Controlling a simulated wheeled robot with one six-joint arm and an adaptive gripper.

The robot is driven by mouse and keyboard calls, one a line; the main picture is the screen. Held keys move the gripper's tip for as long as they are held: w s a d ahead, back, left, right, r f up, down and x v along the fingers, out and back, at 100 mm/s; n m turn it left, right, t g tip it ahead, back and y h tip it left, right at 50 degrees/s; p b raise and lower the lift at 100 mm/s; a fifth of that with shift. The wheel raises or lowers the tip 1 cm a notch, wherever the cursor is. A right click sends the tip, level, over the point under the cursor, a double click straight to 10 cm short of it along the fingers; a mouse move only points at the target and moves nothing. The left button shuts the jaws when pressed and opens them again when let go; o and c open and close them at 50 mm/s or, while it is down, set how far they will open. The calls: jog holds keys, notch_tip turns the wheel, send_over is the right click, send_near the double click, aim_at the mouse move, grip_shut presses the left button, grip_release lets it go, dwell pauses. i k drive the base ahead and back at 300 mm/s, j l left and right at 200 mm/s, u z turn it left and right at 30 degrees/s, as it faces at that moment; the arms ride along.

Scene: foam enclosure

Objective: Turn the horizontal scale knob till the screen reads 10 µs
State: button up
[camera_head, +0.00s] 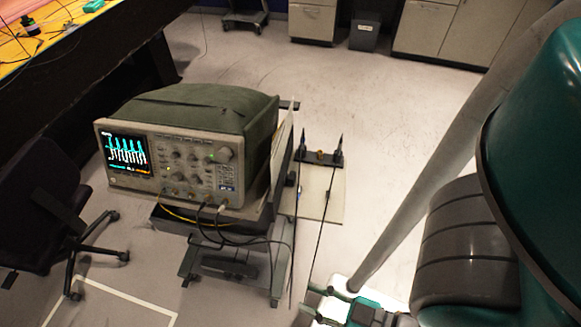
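The oscilloscope (178,156) stands on a cart left of centre, its front panel facing me. Its lit screen (128,153) shows several tall cyan peaks with a white trace; the readout text is too small to read. Several knobs sit right of the screen, with a larger round one (225,155) at the upper right of the panel. I cannot tell which is the horizontal scale knob. My gripper (312,301) is at the bottom, right of and nearer than the cart. Its fingers look apart, with nothing between them. It is well away from the panel.
Yellow and dark cables (215,228) hang from the panel's lower sockets. The cart (276,273) stands on the floor. A dark office chair (48,200) is at left, beside a workbench (62,45). Cabinets (440,28) line the back. Open floor (390,130) lies right of the cart.

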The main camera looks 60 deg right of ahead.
aim_at(194, 179)
jog(key=i+j+z, duration=0.15)
jog(key=j, duration=0.15)
jog(key=i+j+z, duration=0.3)
jog(key=j, duration=0.3)
jog(key=i+j+z, duration=0.15)
jog(key=j, duration=0.2)
